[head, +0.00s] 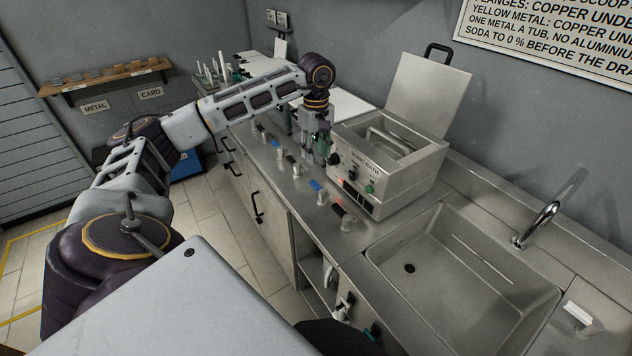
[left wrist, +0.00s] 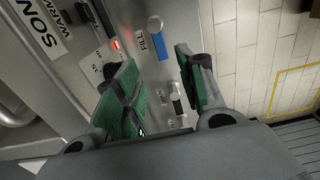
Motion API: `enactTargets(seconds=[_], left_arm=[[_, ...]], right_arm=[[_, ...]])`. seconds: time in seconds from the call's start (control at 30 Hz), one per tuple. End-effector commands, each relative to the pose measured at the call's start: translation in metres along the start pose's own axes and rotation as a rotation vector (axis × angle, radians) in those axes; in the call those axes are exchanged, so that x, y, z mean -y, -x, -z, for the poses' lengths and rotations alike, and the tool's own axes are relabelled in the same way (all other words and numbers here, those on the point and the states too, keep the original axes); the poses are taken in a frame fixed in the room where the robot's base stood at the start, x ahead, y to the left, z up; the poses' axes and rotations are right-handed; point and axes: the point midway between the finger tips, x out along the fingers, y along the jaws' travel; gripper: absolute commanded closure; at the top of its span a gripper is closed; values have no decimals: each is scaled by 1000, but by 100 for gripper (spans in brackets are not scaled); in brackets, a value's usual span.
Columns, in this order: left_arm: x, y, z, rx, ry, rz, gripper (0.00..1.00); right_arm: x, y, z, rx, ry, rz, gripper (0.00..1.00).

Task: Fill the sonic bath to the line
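The sonic bath (head: 408,182) is a grey metal box on the counter, with its lid (head: 430,95) raised behind it. Its front has a dark knob, a small red light and a green knob. The water level and the line cannot be made out. My left gripper (head: 320,148) points down at the bath's front left corner. In the left wrist view its green-padded fingers (left wrist: 160,90) are spread. A FILL label (left wrist: 140,40) lies beyond the fingers, near a blue strip (left wrist: 159,46) and a white knob (left wrist: 154,23). I see no contact.
Several small knobs with coloured strips line the counter's front edge. A steel sink (head: 480,265) with a tap (head: 540,222) is right of the bath. White boards lie behind my left arm. A shelf (head: 105,78) hangs on the left wall. The tiled floor at left is clear.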

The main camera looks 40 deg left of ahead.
Motion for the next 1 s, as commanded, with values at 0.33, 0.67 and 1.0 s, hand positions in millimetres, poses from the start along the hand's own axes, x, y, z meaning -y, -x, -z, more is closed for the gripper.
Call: enactTargets(seconds=[0.33, 0.67, 1.0], left_arm=[[1, -43, 0, 0, 0, 3, 61], [1, -87, -1, 1, -1, 3, 61], [1, -119, 0, 1, 0, 1, 61]], right_arm=[[-4, 5, 0, 1, 2, -4, 60], [16, 10, 4, -3, -5, 17, 60], [8, 14, 3, -1, -1, 9, 60]])
